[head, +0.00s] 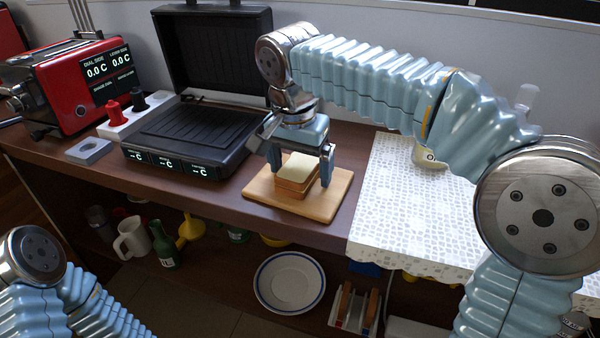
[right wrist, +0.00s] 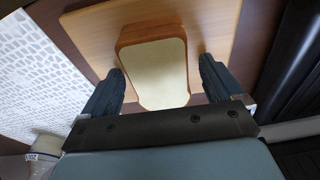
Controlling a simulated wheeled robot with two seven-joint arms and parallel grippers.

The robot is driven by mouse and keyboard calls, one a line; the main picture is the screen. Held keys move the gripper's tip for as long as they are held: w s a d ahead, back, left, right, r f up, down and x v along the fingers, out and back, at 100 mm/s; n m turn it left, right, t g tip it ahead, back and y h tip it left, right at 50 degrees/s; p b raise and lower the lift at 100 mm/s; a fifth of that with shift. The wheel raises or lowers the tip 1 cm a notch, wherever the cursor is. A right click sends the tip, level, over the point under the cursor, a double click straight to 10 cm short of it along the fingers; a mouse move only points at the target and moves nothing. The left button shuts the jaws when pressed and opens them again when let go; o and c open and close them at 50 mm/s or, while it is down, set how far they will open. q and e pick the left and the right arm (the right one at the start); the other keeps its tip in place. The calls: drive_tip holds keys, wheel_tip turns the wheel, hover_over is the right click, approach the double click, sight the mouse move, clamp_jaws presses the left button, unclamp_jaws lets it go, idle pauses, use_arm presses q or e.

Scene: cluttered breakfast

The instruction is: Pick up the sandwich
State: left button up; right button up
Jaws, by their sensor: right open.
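The sandwich (head: 297,174) has brown crust sides and a pale top. It lies on a wooden board (head: 259,195) on the counter, and it also shows in the right wrist view (right wrist: 155,70). My right gripper (head: 300,176) points down over it, open, with one finger on each side of the sandwich. In the right wrist view a gap shows between each finger and the sandwich, so my right gripper (right wrist: 160,85) does not appear to grip it. Part of my left arm shows at the lower left in the head view, but its gripper is out of view.
A patterned white cloth (head: 390,215) covers the right side. A shelf below holds a plate (head: 290,282), a mug (head: 132,238) and bottles.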

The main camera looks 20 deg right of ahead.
sight(301, 163)
drive_tip(key=c, duration=1.1)
drive_tip(key=shift+r, duration=0.15)
drive_tip(key=shift+r, duration=0.3)
wheel_tip(301, 163, up, 3)
drive_tip(key=shift+f+p, duration=0.15)
drive_tip(key=shift+p, duration=0.4)
drive_tip(key=s+r, duration=0.2)
drive_tip(key=r, duration=0.1)
drive_tip(key=s+r, duration=0.3)
drive_tip(key=shift+a+p, duration=0.2)
drive_tip(key=shift+p, duration=0.1)
drive_tip(key=s+r, duration=0.1)
drive_tip(key=s, duration=0.2)
drive_tip(key=s+r, duration=0.1)
drive_tip(key=s, duration=0.2)
drive_tip(key=s+r, duration=0.1)
drive_tip(key=s, duration=0.2)
drive_tip(key=shift+a+r, duration=0.25)
drive_tip(key=shift+a, duration=0.05)
